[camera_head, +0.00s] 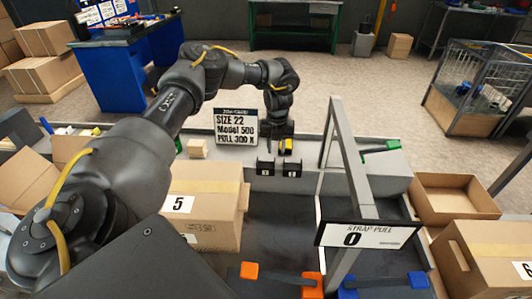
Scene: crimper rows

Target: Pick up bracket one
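Two small black brackets with tiny white number labels stand side by side near the middle of the bench: a left bracket (265,167) and a right bracket (291,168). The labels are too small to read surely, so I cannot tell which is bracket one. My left arm comes in from the lower left, bends over and points down. Its gripper (283,143) is just behind and above the brackets, by a small yellow and black piece (287,146). Its fingers are small and dark, so I cannot tell their opening. My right gripper is not in view.
A grey frame (347,150) with a strap pull sign (360,234) reading 0 rises at right. Box 5 (207,182) is beside my arm. An open carton (455,207) is at right.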

